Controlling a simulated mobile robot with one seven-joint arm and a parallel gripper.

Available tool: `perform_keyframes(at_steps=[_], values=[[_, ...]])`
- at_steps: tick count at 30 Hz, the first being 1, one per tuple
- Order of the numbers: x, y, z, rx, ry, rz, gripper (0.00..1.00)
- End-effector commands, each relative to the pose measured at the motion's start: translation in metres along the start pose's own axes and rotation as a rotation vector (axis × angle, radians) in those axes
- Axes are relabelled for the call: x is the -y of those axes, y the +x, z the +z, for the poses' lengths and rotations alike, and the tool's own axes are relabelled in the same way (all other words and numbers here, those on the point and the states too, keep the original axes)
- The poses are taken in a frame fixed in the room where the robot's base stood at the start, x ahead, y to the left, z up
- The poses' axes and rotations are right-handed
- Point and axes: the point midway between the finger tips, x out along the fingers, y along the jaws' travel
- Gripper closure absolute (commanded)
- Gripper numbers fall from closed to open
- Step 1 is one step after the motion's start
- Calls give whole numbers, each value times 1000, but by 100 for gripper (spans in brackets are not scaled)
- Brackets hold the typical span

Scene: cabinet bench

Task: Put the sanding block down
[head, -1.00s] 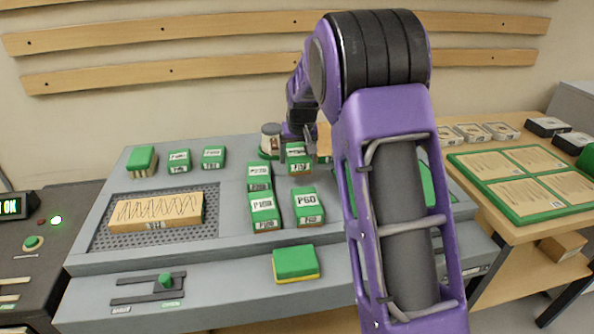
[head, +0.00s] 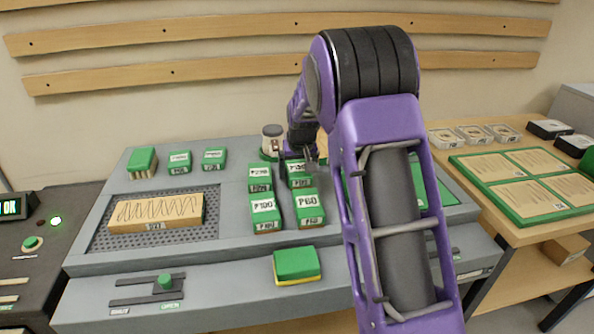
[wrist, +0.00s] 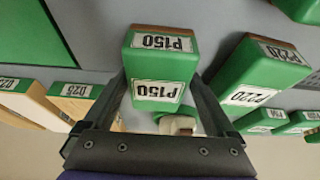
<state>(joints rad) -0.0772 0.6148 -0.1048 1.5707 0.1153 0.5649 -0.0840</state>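The sanding block labelled P150 (wrist: 162,62) has a green body and white labels. It sits between the two fingers of my gripper (wrist: 160,78) in the wrist view, with a finger against each side. In the head view the block (head: 299,174) is in the back row of the right-hand cluster, right beside the P220 block (head: 260,178) and behind the P60 block (head: 309,208). My gripper (head: 300,157) is behind and above it, partly hidden by my arm. I cannot tell whether the block's underside touches the grey bench (head: 235,160).
The P100 block (head: 265,213) stands front left. A white-and-green container (head: 271,140) is close behind. A wooden board (head: 155,211) lies on the perforated plate at left. A green-and-yellow block (head: 296,264) lies at the front. My arm hides the bench's right part.

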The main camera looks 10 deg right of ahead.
Motion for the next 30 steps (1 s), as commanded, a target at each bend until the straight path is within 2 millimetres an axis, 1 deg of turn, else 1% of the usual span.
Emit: perform_keyframes(at_steps=[1,5,8,10,14,18,22,25,30], values=[[-4,2,2,4,3,5,0],[-4,2,2,5,4,6,0],[-5,-2,0,5,4,6,0],[-5,-9,0,4,4,6,0],[-3,-33,-2,1,3,4,0],[-3,-65,-2,0,2,4,0],[-2,-92,-2,0,3,3,0],[-2,-107,-2,0,3,3,0],[-2,-121,-1,1,2,3,0]])
